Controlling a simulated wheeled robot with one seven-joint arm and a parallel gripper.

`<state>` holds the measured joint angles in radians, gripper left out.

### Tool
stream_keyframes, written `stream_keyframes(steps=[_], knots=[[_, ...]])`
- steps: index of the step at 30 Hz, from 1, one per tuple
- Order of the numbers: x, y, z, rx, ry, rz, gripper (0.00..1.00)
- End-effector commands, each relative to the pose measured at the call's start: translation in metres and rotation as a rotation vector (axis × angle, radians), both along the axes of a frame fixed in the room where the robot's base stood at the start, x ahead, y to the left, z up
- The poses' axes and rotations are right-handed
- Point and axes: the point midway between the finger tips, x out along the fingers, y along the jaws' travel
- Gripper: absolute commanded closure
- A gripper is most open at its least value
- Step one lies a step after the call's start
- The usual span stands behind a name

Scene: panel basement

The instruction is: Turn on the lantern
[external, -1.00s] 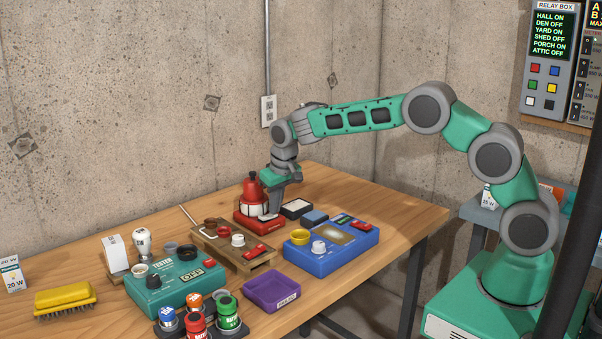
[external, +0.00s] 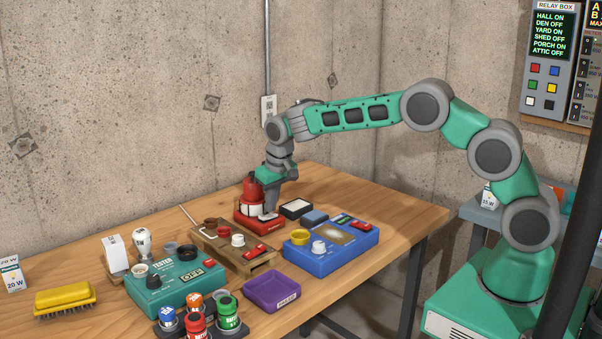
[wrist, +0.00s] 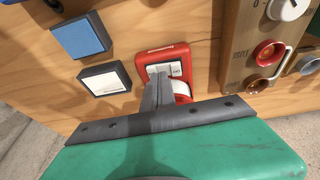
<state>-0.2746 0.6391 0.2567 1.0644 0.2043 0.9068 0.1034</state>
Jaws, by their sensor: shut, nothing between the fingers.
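The red lantern (external: 252,189) stands upright near the far edge of the table, on a red base (external: 260,224) with a white band above it. In the wrist view the lantern's red base (wrist: 165,54) shows a pale switch or plate (wrist: 176,70) on its top. My gripper (external: 271,210) is shut and points down at the front of the lantern base. In the wrist view its closed fingertips (wrist: 159,76) are over or against the pale plate; I cannot tell whether they touch. The gripper hides part of the lantern body.
Right of the lantern are a black box with a white top (external: 296,208), a blue block (external: 315,217) and a blue panel (external: 334,252). A wooden stand (external: 262,263) is in front. A teal tester (external: 180,290) and a purple tray (external: 271,290) are nearer.

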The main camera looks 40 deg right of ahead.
Motion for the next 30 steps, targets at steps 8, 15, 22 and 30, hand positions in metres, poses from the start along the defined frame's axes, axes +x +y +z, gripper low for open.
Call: stream_keyframes(steps=[8,15,22,30], knots=[[-0.007,-0.010,0.058,0.002,-0.007,0.000,1.00],[-0.022,-0.022,0.108,0.001,-0.003,-0.001,1.00],[-0.028,-0.026,0.126,0.000,-0.001,0.000,1.00],[-0.028,-0.026,0.127,0.000,-0.001,0.000,1.00]])
